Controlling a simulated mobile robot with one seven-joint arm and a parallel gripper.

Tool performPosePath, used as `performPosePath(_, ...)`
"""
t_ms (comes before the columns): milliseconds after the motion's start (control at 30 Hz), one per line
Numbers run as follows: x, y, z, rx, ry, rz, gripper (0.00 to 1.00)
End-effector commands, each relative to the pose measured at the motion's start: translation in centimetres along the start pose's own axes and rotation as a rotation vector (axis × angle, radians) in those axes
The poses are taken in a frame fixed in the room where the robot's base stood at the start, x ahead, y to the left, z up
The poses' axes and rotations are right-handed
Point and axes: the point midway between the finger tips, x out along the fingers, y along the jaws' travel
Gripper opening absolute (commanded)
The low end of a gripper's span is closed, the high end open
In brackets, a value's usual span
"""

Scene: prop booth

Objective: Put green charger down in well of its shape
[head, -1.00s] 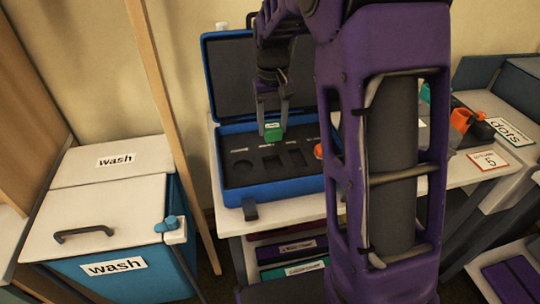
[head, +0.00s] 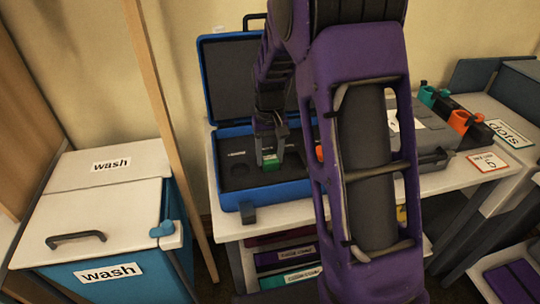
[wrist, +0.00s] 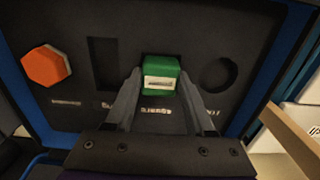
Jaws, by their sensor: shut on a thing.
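The green charger (head: 270,161) is a small green block with a pale label, and it also shows in the wrist view (wrist: 160,75). My gripper (head: 269,150) is shut on it, with one finger on each side in the wrist view (wrist: 159,84). The charger is at the foam insert (wrist: 75,100) of the open blue case (head: 266,196), over the well behind the middle label. That well is mostly hidden; I cannot tell how deep the charger sits. An empty round well (wrist: 218,73) and an empty rectangular well (wrist: 105,64) flank it.
An orange hexagonal piece (wrist: 45,66) sits in the same foam. The case's raised lid (head: 228,80) stands behind my gripper. A blue wash bin (head: 105,230) stands left of the table, beyond a wooden post (head: 165,120). Orange and teal items (head: 460,122) lie on the right.

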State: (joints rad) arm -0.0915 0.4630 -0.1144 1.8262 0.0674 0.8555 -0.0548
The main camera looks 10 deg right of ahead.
Motion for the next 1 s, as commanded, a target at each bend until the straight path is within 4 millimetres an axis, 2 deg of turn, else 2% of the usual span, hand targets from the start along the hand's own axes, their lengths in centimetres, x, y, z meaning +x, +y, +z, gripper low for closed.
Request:
performPosePath(433,1.4,0.0,0.1,0.000,-0.002,0.000,0.00)
performPosePath(467,1.4,0.0,0.1,0.000,-0.004,0.000,0.56)
performPosePath(600,1.6,0.0,0.2,0.000,-0.007,0.000,0.81)
performPosePath(633,1.6,0.0,0.2,0.000,-0.007,0.000,0.84)
performPosePath(767,0.8,0.0,0.2,0.000,-0.008,0.001,0.84)
performPosePath(867,-0.6,0.1,0.2,0.001,-0.006,0.001,0.84)
performPosePath(1000,-4.0,0.1,0.0,0.000,0.000,0.000,0.84)
